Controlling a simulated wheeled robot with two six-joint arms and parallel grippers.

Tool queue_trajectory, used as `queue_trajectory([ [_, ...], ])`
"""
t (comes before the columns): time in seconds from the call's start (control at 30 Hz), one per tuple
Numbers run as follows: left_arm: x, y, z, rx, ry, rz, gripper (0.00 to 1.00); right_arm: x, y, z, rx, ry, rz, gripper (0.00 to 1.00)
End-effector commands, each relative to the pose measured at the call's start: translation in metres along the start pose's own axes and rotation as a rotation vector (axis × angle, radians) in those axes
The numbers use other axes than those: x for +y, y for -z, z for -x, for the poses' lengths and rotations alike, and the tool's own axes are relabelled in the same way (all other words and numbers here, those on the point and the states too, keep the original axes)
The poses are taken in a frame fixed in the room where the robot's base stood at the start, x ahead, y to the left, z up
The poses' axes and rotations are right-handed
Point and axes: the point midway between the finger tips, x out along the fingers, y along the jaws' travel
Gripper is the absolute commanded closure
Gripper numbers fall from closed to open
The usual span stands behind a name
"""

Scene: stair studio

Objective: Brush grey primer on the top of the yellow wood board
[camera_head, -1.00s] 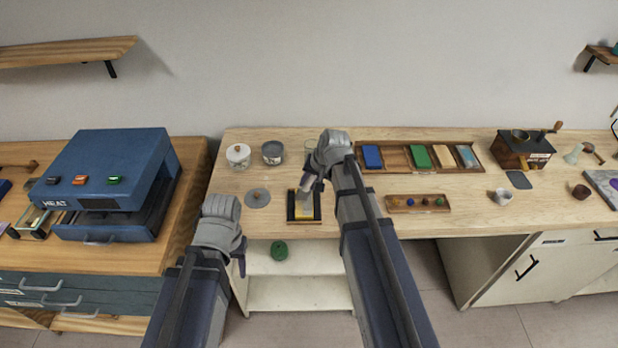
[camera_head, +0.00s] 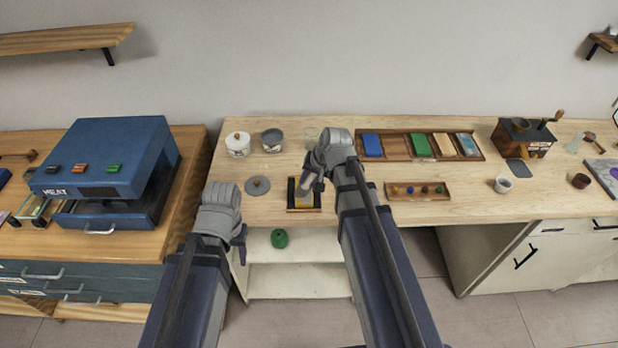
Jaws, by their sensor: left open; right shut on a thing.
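The yellow wood board (camera_head: 302,200) lies in a dark-edged wooden holder (camera_head: 291,208) near the front edge of the light bench, partly covered by my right gripper. My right gripper (camera_head: 309,187) points down over the board and is shut on a brush, which is mostly hidden by the gripper. I cannot tell whether the bristles touch the board, or whether there is grey on its top. An open grey pot (camera_head: 272,145) stands behind, with a grey round lid (camera_head: 257,187) lying in front of it. My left gripper (camera_head: 239,246) is open and empty, low before the bench front.
A white lidded pot (camera_head: 238,150) stands left of the grey pot, and a clear glass (camera_head: 311,132) to its right. A tray of coloured blocks (camera_head: 397,148) and a small peg tray (camera_head: 393,194) lie to the right. A blue heating machine (camera_head: 110,160) stands on the left cabinet.

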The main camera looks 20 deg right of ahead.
Motion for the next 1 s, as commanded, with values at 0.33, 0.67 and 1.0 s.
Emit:
queue_trajectory([
  [0.33,0.0,0.0,0.001,0.0,0.0,0.0,0.45,0.004,-0.024,0.008,-0.004,-0.002,0.002,1.0],
  [0.67,0.0,0.0,0.002,0.0,0.0,0.0,0.45,0.004,-0.03,0.01,-0.002,-0.001,0.001,1.0],
  [1.0,-0.002,-0.001,0.017,0.0,0.0,0.0,0.45,-0.001,-0.026,0.025,-0.001,-0.001,0.0,1.0],
])
